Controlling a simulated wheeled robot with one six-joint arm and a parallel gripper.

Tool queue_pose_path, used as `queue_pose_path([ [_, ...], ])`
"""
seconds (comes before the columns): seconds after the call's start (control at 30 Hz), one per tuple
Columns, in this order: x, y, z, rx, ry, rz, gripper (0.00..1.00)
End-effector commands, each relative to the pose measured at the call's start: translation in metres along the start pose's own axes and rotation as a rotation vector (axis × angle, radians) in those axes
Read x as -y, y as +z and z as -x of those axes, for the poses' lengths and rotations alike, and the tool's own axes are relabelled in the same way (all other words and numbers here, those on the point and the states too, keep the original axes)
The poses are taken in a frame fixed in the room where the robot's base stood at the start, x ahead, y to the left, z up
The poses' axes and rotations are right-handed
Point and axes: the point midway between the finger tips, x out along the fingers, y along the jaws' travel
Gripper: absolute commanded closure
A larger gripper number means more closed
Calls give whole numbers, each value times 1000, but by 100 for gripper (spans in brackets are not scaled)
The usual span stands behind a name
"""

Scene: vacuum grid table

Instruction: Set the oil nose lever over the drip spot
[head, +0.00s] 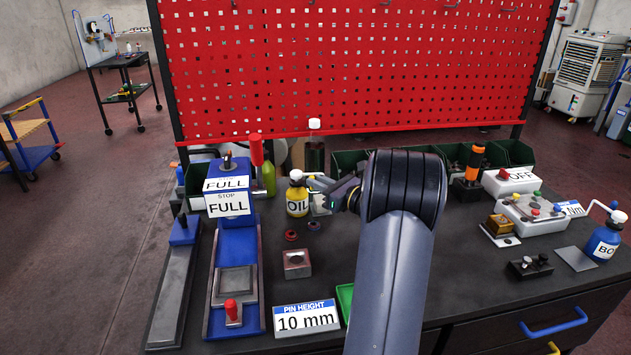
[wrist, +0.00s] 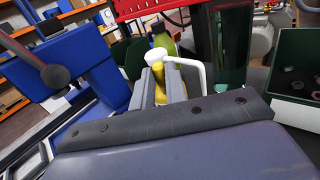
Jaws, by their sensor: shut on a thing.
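The oil bottle (head: 297,201) is yellow with an OIL label and a white pump head, standing at the back middle of the table. My gripper (head: 315,184) reaches it from the right, at its upper part. In the wrist view, the grey fingers (wrist: 160,88) are shut on the yellow oil bottle (wrist: 158,74) below its white pump head (wrist: 157,57). The thin white nose (wrist: 188,64) sticks out to the right there and bends down. A small red ring (head: 291,235) and a dark ring (head: 314,226) lie in front of the bottle. I cannot tell which mark is the drip spot.
A metal block with a hole (head: 297,264) and a PIN HEIGHT sign (head: 306,317) stand nearer. The blue press (head: 236,265) is at left. A green bottle (wrist: 163,41) stands behind the oil bottle. Green bins (head: 345,163) line the back; my arm hides the table's middle.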

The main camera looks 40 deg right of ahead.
Motion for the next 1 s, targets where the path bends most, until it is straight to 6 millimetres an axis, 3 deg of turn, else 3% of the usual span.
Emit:
queue_pose_path([
  [0.73,8,1,-1,2,103,1,100],
  [0.77,8,1,-1,2,103,1,85],
  [1.0,8,1,-1,2,103,1,65],
])
